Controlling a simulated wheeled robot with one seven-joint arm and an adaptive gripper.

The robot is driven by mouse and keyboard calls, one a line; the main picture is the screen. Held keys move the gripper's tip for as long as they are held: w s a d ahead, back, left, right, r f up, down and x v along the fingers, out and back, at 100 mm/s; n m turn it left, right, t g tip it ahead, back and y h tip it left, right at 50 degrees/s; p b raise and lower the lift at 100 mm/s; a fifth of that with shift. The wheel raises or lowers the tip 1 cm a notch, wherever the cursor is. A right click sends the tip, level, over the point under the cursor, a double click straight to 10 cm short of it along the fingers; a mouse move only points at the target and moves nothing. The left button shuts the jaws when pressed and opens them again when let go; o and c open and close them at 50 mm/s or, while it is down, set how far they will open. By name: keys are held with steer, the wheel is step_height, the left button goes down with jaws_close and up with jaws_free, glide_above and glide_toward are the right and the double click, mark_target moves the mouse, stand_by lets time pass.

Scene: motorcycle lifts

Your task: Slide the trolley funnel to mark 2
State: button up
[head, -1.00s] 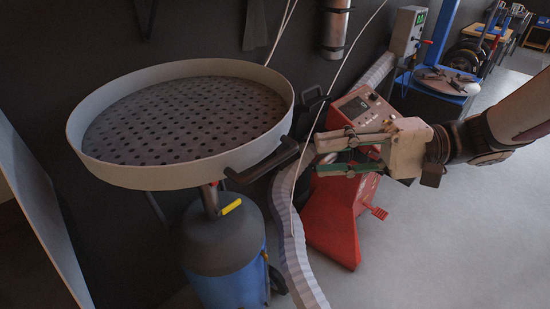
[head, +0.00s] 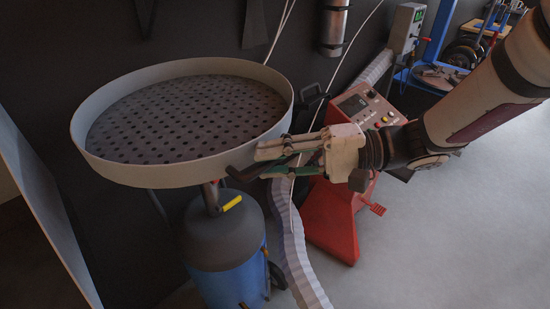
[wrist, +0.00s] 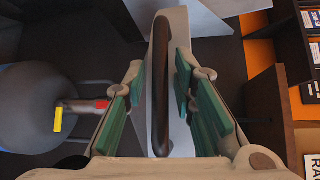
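The trolley funnel (head: 180,172) is a wide, round, pale pan with a dark perforated plate inside. It stands on a post above a dark and blue tank (head: 228,250). A dark bar handle (head: 238,174) sticks out from its right front rim. My gripper (head: 264,160) is at this handle, its fingers partly hiding it. In the wrist view the dark handle (wrist: 161,85) lies between the green finger pads of my gripper (wrist: 158,90), with gaps showing at both sides. The gripper is open around the handle. I cannot make out any numbered mark.
A red machine with a control panel (head: 334,215) stands right behind my gripper. A pale ribbed hose (head: 293,245) runs down beside the tank. A dark wall is behind the funnel and a pale panel (head: 38,200) stands at left. Grey floor at right is clear.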

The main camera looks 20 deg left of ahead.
jaws_close()
steer(key=shift+r, duration=0.1)
step_height(320, 180, up, 6)
steer(key=p, duration=0.3)
steer(key=shift+r, duration=0.1)
steer(key=shift+o, duration=2.1)
jaws_free()
steer(key=shift+d, duration=0.1)
steer(key=v, duration=1.2)
